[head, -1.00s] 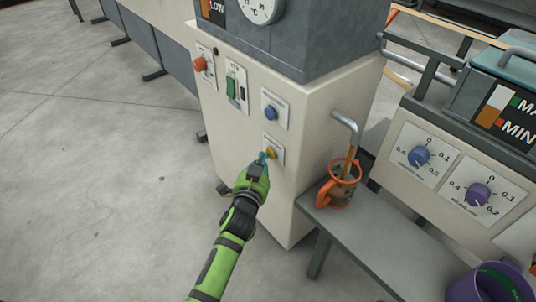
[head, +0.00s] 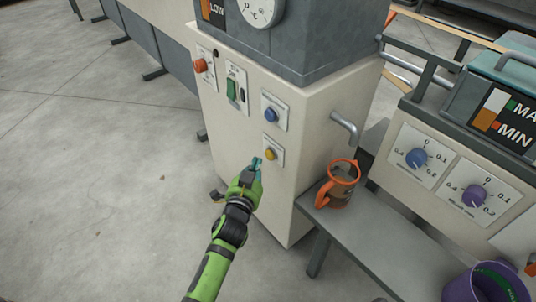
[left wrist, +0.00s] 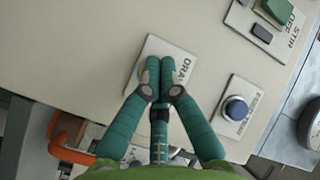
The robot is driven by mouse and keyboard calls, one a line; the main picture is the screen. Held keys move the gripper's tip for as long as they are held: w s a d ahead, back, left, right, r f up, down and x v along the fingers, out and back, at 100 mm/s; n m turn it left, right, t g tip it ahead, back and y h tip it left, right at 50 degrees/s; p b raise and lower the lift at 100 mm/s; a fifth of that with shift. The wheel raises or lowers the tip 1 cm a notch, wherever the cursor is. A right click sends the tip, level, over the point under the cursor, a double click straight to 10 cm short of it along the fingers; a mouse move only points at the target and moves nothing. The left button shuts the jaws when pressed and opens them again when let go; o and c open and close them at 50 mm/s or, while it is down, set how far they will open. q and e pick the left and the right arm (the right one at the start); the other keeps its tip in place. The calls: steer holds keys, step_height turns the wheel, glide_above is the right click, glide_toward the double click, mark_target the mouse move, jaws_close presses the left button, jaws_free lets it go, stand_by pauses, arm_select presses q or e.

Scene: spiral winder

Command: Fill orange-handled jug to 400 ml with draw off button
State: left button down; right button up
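The orange-handled jug (head: 340,192) stands upright on a grey shelf under the curved metal spout (head: 345,123). Brownish contents show through its side, but I cannot read the level. No stream falls from the spout. The yellow draw-off button (head: 270,154) is on the cream machine's front. My left gripper (head: 257,162) is shut and empty, with its tips just in front of and below the button, apart from it. In the left wrist view the teal fingers (left wrist: 160,68) meet and mostly hide the button beside the DRAW label (left wrist: 181,68). My right gripper is out of view.
A blue button (head: 270,113) sits above the yellow one, with a green switch (head: 232,89) and an orange knob (head: 200,65) further left. The grey shelf (head: 385,235) runs to the right, near a purple bucket (head: 462,288). Floor at left is clear.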

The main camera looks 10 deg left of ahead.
arm_select(q)
steer(key=shift+s+a+p, duration=0.45)
steer(key=shift+s+a, duration=0.25)
steer(key=shift+s, duration=0.15)
steer(key=shift+s+a+p, duration=0.4)
steer(key=shift+s+a, duration=0.25)
steer(key=shift+s, duration=0.2)
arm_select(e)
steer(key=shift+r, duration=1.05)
arm_select(q)
steer(key=s+n+t+b, duration=0.1)
steer(key=n+b, duration=0.1)
steer(key=n, duration=0.2)
steer(key=s+a+n+t+y+b, duration=0.1)
steer(key=n+t, duration=0.1)
steer(key=n, duration=0.3)
steer(key=s+a+n+t+y+b, duration=0.1)
steer(key=n+b, duration=0.1)
steer(key=n, duration=0.3)
steer(key=shift+s+t+b, duration=0.1)
steer(key=shift+t+b, duration=0.2)
steer(key=shift+b, duration=0.05)
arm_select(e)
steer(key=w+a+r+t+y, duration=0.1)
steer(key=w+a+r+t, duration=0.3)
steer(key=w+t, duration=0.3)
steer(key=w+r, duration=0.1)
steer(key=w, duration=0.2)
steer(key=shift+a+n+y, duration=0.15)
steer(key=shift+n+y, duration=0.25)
